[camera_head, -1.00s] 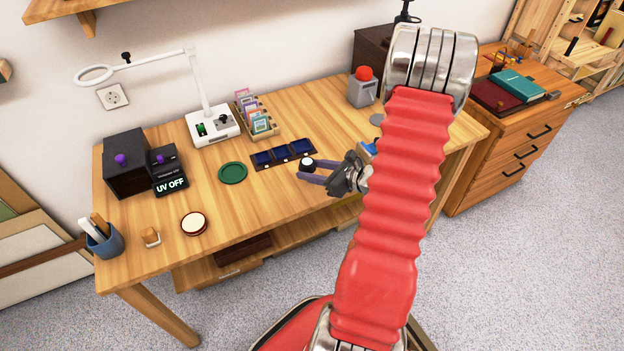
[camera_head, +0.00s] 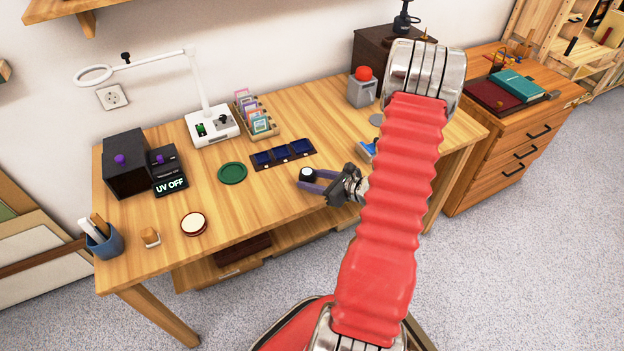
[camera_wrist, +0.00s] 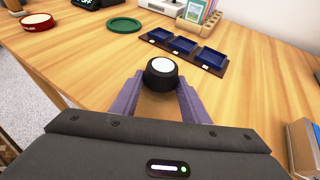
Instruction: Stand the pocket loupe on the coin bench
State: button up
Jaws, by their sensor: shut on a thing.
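The pocket loupe looks to be a short black cylinder with a white disc on top; it shows in the head view (camera_head: 306,174) and in the wrist view (camera_wrist: 161,69). It is upright between the purple fingertips of my gripper (camera_head: 311,183), which is shut on it; the gripper also shows in the wrist view (camera_wrist: 160,86). The coin bench (camera_head: 262,203) is a wooden table under it. The loupe is over the bench, near its front edge. Whether its base touches the wood I cannot tell.
A dark strip with blue trays (camera_head: 283,154) and a green round mat (camera_head: 232,173) lie behind and left of the loupe. A red-rimmed round piece (camera_head: 194,224) lies farther left. A blue-topped item (camera_head: 368,149) is right of the gripper. Bare wood surrounds the loupe.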

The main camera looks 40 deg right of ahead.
jog(key=o, duration=1.1)
jog(key=shift+c, duration=0.2)
jog(key=shift+s, duration=0.1)
jog(key=shift+s+d+r, duration=0.15)
jog(key=shift+s+r, duration=0.05)
jog(key=v, duration=1.1)
jog(key=shift+s, duration=0.15)
